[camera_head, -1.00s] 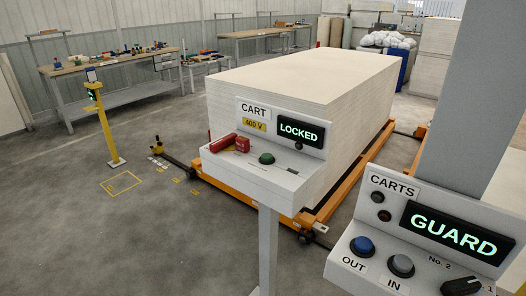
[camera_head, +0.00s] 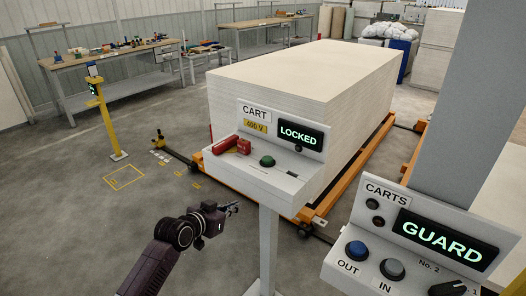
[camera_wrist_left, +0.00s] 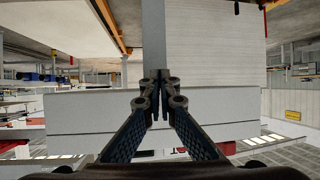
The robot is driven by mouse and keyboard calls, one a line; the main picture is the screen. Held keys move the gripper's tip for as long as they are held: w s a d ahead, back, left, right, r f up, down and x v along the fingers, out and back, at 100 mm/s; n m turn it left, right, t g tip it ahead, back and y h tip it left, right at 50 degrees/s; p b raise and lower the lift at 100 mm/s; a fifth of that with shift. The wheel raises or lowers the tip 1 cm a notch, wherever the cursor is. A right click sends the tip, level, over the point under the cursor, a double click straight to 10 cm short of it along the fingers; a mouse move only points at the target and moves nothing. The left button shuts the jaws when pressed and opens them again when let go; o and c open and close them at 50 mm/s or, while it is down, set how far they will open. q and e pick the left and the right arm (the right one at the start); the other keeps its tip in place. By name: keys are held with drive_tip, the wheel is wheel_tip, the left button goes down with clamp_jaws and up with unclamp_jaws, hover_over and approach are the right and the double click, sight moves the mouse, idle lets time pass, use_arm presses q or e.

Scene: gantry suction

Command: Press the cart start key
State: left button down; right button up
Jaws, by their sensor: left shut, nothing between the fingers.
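The cart console (camera_head: 308,196) stands on a grey post in the head view, with a "CART" label and a display (camera_head: 299,134) reading "LOCKED". A green round key (camera_head: 267,161) sits on its sloped top, right of a red lock or tag (camera_head: 243,146) and a red handle. My left gripper (camera_head: 233,208) is shut and empty, below and left of the console, apart from it. In the left wrist view, the shut fingers (camera_wrist_left: 160,78) point at the grey post, with a pale horizontal body across behind them. The right gripper is out of view.
A second console, "CARTS" (camera_head: 385,190), shows "GUARD" and has a blue OUT button (camera_head: 357,250), a grey IN button (camera_head: 393,269) and a black knob. Behind stand a big board stack (camera_head: 290,80) on an orange cart (camera_head: 345,190) and a yellow post (camera_head: 106,120).

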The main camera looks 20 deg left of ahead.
use_arm(q)
drive_tip(key=d+r+m+t+h, duration=0.1)
drive_tip(key=r, duration=0.9)
drive_tip(key=d+r+m+t+h, duration=0.1)
drive_tip(key=d+r, duration=0.1)
drive_tip(key=r, duration=0.8)
drive_tip(key=shift+d+r+m+h+p, duration=0.25)
drive_tip(key=shift+d+m+h+p, duration=0.05)
drive_tip(key=shift+m+p, duration=0.15)
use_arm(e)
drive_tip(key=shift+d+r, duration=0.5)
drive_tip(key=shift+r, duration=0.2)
use_arm(q)
drive_tip(key=p, duration=0.3)
hover_over(263, 167)
drive_tip(key=shift+s+d+f, duration=0.1)
drive_tip(key=shift+d+f, duration=0.05)
drive_tip(key=shift+f, duration=0.75)
wheel_tip(263, 167, down, 3)
drive_tip(key=shift+r, duration=0.1)
drive_tip(key=shift+f, duration=0.75)
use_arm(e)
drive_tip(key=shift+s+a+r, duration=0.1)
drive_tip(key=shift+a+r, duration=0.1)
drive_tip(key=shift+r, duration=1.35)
